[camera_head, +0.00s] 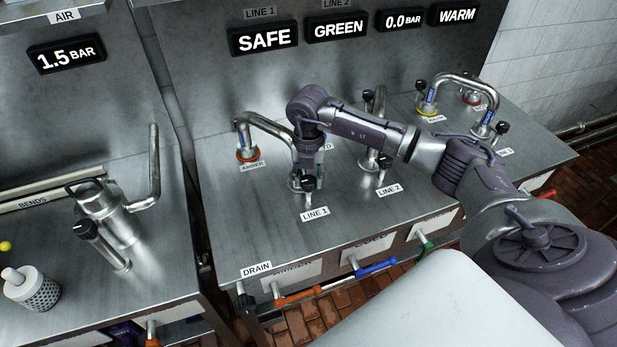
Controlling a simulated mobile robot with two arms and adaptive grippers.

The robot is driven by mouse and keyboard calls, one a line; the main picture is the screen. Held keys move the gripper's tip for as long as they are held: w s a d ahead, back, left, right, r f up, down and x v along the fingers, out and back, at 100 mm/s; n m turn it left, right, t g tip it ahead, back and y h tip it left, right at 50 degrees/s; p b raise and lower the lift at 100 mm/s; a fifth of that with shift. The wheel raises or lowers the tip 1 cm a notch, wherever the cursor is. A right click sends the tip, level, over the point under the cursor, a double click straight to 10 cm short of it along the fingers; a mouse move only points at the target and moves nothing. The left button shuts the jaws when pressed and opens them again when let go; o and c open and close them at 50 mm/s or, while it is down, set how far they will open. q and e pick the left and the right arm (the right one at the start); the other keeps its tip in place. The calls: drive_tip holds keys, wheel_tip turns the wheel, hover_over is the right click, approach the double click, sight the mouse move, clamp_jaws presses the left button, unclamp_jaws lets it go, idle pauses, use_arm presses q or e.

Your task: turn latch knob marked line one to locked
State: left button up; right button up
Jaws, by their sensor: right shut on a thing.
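The line one latch knob (308,184) is a small black knob on a metal valve fitting, just behind the "LINE 1" label (315,214) on the middle steel bench. My right gripper (304,176) reaches down onto it from above, its arm coming in from the right. It is shut on the knob, and the fingers partly hide the fitting. The display (262,39) under the upper "LINE 1" plate reads "SAFE". The knob's exact angle is too small to tell. My left gripper is not in view.
The line two knob (384,162) stands close by on the right, with its pipe behind. A bent pipe (266,122) rises on the left. Coloured handles (376,267) line the bench front.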

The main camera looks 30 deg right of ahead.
sight(308, 180)
drive_tip(key=shift+w, duration=0.1)
drive_tip(key=o, duration=1.1)
drive_tip(key=shift+o, duration=0.2)
wheel_tip(308, 180, up, 12)
